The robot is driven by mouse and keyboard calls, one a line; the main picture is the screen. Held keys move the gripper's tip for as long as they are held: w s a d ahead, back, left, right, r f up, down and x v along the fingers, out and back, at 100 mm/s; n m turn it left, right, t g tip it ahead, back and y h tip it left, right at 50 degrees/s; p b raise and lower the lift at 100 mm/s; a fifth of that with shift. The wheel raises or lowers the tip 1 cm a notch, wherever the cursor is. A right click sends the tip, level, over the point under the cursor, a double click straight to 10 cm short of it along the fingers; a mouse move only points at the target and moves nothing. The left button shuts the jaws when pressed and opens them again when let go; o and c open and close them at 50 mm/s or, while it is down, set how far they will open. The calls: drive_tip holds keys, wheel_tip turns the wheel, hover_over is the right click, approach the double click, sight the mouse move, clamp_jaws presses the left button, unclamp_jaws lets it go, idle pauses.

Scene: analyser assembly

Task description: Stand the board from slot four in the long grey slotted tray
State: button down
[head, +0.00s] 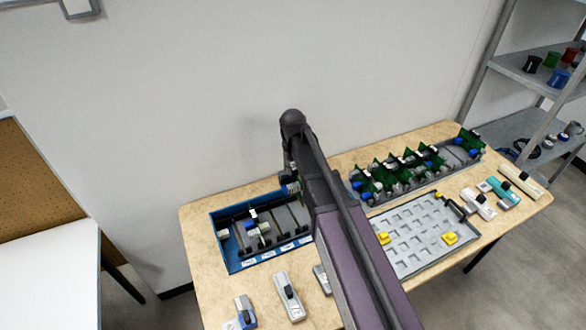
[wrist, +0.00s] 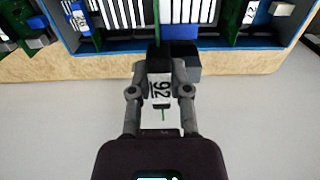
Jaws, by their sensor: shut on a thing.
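My gripper (wrist: 160,90) is shut on a board. The held board (wrist: 157,22) shows edge-on as a thin green strip in the wrist view, with a white label reading 92 between the fingers. A blue part and a dark block show beside it. In the head view my gripper is mostly hidden by my arm, above the right end of a blue slotted box (head: 226,256). That box's blue rim (wrist: 120,46) seems to lie beyond the board in the wrist view; I cannot tell whether they touch. The long grey slotted tray (head: 365,203) stands at the back right, holding several green boards.
A grey pocketed plate (head: 412,238) with yellow pieces lies in front of the long tray. Small devices (head: 290,297) lie along the table's front, others at its right end. A wall stands behind the table, and a shelf rack (head: 530,75) at the right.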

drive_tip(key=shift+f+b, duration=4.2)
idle(3.8)
